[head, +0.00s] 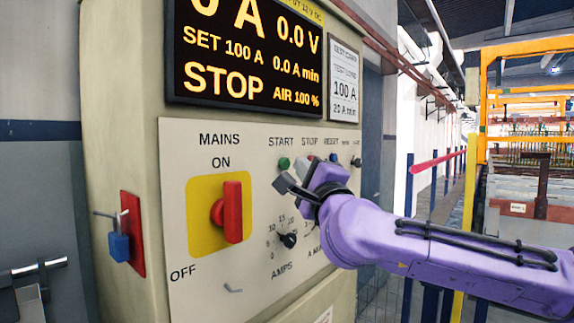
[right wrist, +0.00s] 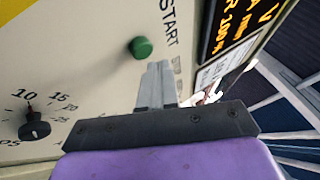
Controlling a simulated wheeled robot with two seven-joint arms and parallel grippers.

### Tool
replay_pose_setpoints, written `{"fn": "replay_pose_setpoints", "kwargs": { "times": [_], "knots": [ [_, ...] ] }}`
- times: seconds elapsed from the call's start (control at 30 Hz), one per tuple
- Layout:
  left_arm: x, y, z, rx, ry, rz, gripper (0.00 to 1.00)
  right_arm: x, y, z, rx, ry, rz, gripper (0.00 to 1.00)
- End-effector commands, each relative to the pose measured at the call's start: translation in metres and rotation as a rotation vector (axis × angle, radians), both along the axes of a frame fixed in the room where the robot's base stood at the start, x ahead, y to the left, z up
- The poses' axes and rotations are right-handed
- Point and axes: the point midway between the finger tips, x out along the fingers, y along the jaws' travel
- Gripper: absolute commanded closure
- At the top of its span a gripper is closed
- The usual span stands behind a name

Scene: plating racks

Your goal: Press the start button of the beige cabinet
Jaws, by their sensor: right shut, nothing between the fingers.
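The beige cabinet (head: 120,60) fills the middle of the head view, with a pale control panel on its front. Its green start button (head: 283,163) sits under the word START. My right gripper (head: 282,184) is shut and empty, with its fingertips just below the button in the head view. In the right wrist view the green button (right wrist: 141,47) shows just beyond and to the left of the shut fingertips (right wrist: 158,66). A gap seems to lie between them; touch is not visible. My left gripper is not in view.
A red mains switch (head: 232,212) on a yellow plate and an amps knob (head: 288,240) are close by. My right gripper partly hides the stop button beside START. The display (head: 245,55) reads STOP. A blue padlock (head: 119,247) hangs on the cabinet's left side.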

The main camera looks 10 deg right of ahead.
Motion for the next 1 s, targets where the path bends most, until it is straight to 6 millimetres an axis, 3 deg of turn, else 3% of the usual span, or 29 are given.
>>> {"fn": "replay_pose_setpoints", "kwargs": {
  "times": [1.0],
  "knots": [
    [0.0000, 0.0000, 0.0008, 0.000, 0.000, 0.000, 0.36, 0.0085, 0.0066, 0.0002, 0.000, 0.000, 0.000, 1.00]
  ]
}}
